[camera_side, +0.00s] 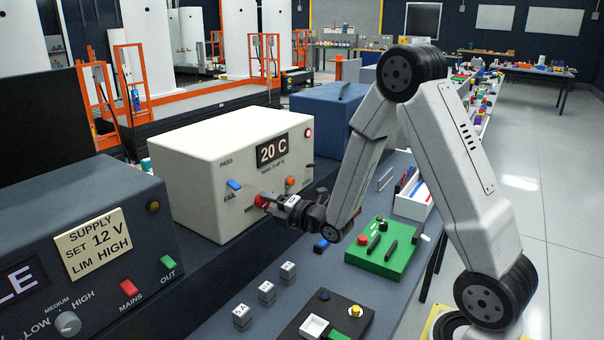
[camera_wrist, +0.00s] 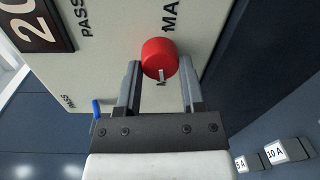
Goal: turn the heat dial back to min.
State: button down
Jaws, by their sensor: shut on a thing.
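The red heat dial (camera_side: 262,200) sits low on the front of the cream test box (camera_side: 200,190), and it also shows in the wrist view (camera_wrist: 160,55). My gripper (camera_side: 270,201) is at the box front with its two fingers shut on the dial, one on each side. In the wrist view a pale mark shows on the dial's lower edge. Part of a label starting "MA" stands above the dial there, and part of another label shows below it between the fingers. The display (camera_side: 272,150) reads 20 C.
A blue switch (camera_side: 234,184) and an orange button (camera_side: 290,181) flank the dial area. A dark power supply (camera_side: 80,240) stands at left. A green board (camera_side: 382,250), small labelled blocks (camera_side: 266,290) and a white tray (camera_side: 412,205) lie on the bench.

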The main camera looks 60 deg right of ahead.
dwell(0.3)
jog(key=shift+c, duration=1)
grip_release()
jog(key=shift+s, duration=0.15)
jog(key=s, duration=0.7)
jog(key=shift+r, duration=0.15)
jog(key=shift+a, duration=0.1)
jog(key=s+a+f+m+g, duration=0.3)
jog(key=s+m+g, duration=0.3)
jog(key=m, duration=0.4)
jog(key=s+a+f+m+g, duration=0.3)
jog(key=s+a+m+g, duration=0.3)
jog(key=m+g, duration=0.2)
jog(key=shift+m+g, duration=0.4)
jog(key=shift+m, duration=0.7)
